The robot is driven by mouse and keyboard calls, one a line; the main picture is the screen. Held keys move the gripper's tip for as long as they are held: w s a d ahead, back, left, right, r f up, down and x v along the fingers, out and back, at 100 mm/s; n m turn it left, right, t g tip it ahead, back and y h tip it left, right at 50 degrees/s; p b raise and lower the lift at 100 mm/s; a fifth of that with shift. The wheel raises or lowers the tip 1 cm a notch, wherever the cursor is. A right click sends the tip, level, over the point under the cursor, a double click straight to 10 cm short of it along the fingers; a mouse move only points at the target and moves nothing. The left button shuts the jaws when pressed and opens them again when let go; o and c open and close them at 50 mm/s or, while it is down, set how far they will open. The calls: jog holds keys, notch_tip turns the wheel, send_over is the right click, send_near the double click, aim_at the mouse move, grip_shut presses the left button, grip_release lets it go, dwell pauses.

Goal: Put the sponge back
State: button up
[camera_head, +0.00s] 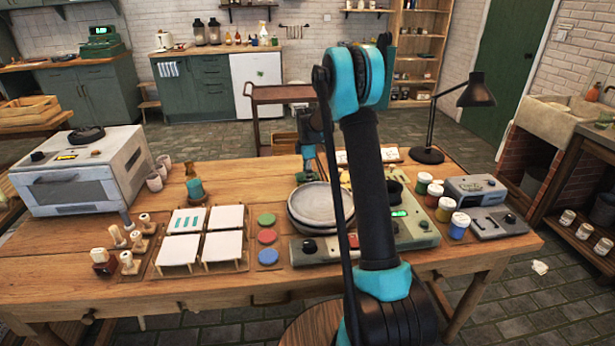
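No sponge can be made out with certainty. Several small wooden-handled pieces with pale tops (128,243) stand at the table's left front; I cannot tell if any is the sponge. My gripper (309,157) is beyond the grey bowls (318,205), hanging down from my arm. It is small and dark with teal parts; whether its fingers hold anything is unclear. A white square plate with teal stripes (186,219) stands beside several plain white ones (222,246). Green (266,219), red (267,236) and blue (268,256) round pads lie right of the plates.
A white oven (80,172) fills the table's left end. A teal-and-brown bottle-like item (195,188) stands behind the plates. Paint jars (459,226), a grey device (477,191) and a black lamp (430,155) stand at the right. My arm hides part of the green-grey device (413,228).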

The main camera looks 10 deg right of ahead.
jog(key=shift+o, duration=1)
jog(key=shift+r, duration=0.1)
notch_tip(320, 180, up, 12)
